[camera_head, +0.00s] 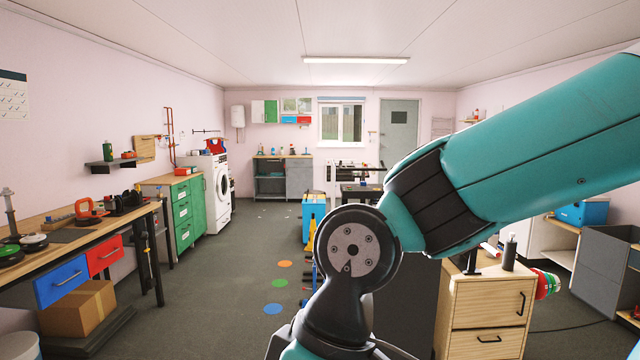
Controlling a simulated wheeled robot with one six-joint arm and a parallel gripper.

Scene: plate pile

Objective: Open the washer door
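The white front-loading washer (207,192) stands against the left wall, beyond a green drawer cabinet. Its round door (224,186) faces right and looks closed, though it is small and seen at a slant. My teal and black arm fills the right and lower middle of the view, far from the washer. My gripper is not visible in this view.
A workbench (72,218) with tools runs along the near left, with a cardboard box (78,308) below. The green cabinet (183,212) stands before the washer. A wooden drawer unit (487,303) is at right. The grey floor (232,262) in the middle is open.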

